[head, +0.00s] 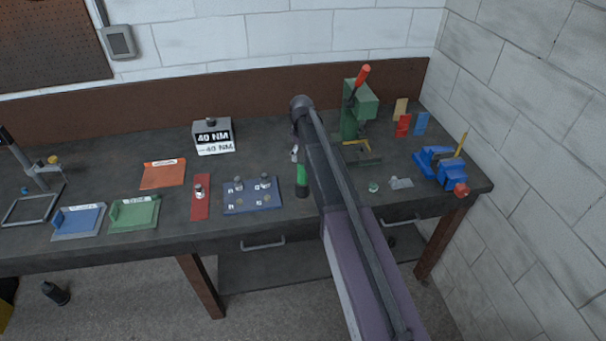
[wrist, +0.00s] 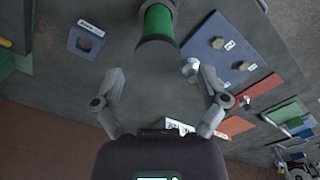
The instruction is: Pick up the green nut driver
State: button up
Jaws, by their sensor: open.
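The green nut driver (head: 301,174) is on the bench just right of the blue bolt board, partly beside my arm in the head view. In the wrist view its green handle (wrist: 157,22) with a dark collar is at the top middle, cut off by the frame edge. My gripper (wrist: 153,72) is open, with its two fingers spread apart and nothing between them. The driver lies beyond the fingertips, roughly in line with the gap.
The blue board (head: 252,196) with bolts is close on the left, with a red strip (head: 200,205) beyond it. A green press (head: 359,110) and a blue vise (head: 437,165) stand on the right. A blue block with a square hole (wrist: 75,41) shows in the wrist view.

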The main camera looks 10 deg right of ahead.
aim_at(302, 174)
jog(key=shift+f, duration=0.15)
notch_tip(302, 174, down, 5)
jog(key=b, duration=0.5)
jog(key=shift+d, duration=0.1)
dwell(0.6)
jog(key=shift+w, duration=0.1)
grip_shut()
